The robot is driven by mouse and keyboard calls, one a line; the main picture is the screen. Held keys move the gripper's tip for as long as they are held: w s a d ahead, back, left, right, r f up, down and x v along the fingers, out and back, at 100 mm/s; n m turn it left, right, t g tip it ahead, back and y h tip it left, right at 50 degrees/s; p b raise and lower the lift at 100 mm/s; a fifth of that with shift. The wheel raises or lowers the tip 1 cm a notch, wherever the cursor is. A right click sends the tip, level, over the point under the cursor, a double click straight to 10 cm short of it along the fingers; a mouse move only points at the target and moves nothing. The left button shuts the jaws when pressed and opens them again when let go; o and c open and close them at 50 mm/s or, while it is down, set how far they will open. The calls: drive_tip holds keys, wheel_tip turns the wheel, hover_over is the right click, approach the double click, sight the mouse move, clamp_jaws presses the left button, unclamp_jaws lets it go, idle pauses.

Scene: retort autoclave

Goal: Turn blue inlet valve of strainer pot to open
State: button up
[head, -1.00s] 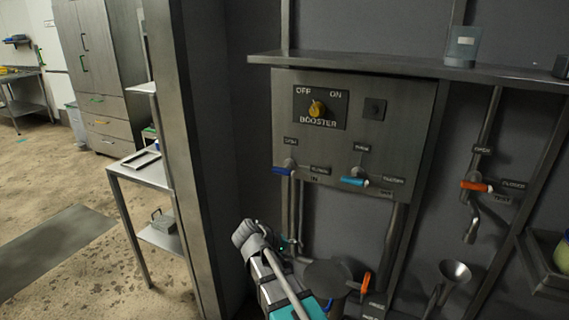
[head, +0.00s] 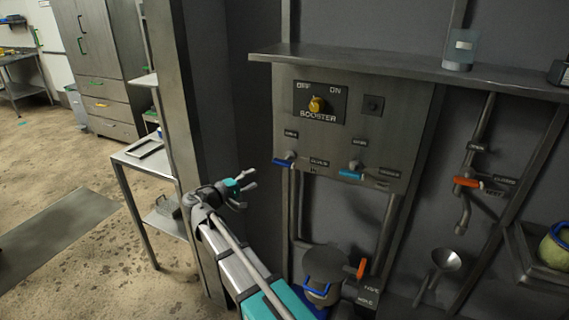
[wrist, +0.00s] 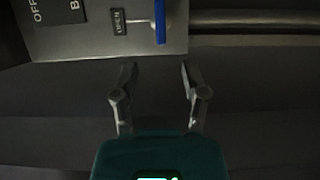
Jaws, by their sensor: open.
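A dark blue valve handle (head: 284,162) sits at the lower left of a grey wall panel (head: 390,128), by a plate reading IN. It lies roughly horizontal. In the wrist view the blue handle (wrist: 160,22) is at the top, beside an OPEN label. My gripper (head: 249,180) is open and empty, left of and slightly below this handle, apart from it. In the wrist view its fingers (wrist: 157,68) are spread below the handle, pointing at it. A round pot (head: 325,265) with another blue handle (head: 318,291) and an orange handle (head: 361,268) stands low, partly hidden by my arm.
A light blue handle (head: 351,175) is to the right on the panel, below the yellow booster knob (head: 317,104). A steel shelf (head: 410,63) runs above. An orange tap handle (head: 467,182) and funnel (head: 446,260) are further right. A steel post (head: 172,90) stands left.

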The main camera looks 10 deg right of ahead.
sight(281, 165)
drive_tip(key=shift+d, duration=0.1)
drive_tip(key=shift+x, duration=6.85)
clamp_jaws()
